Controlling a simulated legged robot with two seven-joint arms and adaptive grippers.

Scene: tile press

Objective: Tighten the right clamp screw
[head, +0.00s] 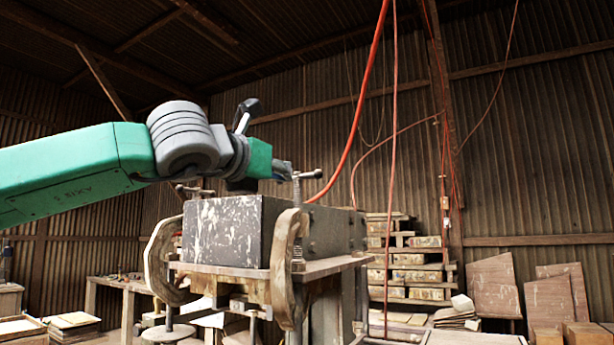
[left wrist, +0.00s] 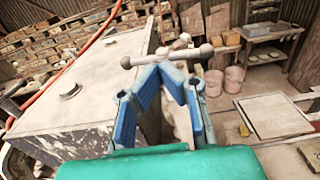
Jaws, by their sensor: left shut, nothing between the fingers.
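The right clamp (head: 285,262) is a worn C-shaped clamp at the front right corner of the press. Its upright screw (head: 297,191) carries a T-bar handle (head: 308,174) with a ball at each end. My left gripper (head: 284,168) comes in from the left over the block and is shut and empty, its tips at the handle. In the left wrist view the handle (left wrist: 188,54) lies across the blue fingertips (left wrist: 164,62); I cannot tell whether they touch. The left clamp (head: 160,262) stands at the other front corner. My right gripper is not in view.
A dark, paint-speckled block (head: 222,232) sits on the press board (head: 330,265) between the clamps. Red hoses (head: 368,75) hang behind. A rack of tiles or crates (head: 415,260) stands behind to the right. Pink buckets (left wrist: 235,78) stand beyond the press.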

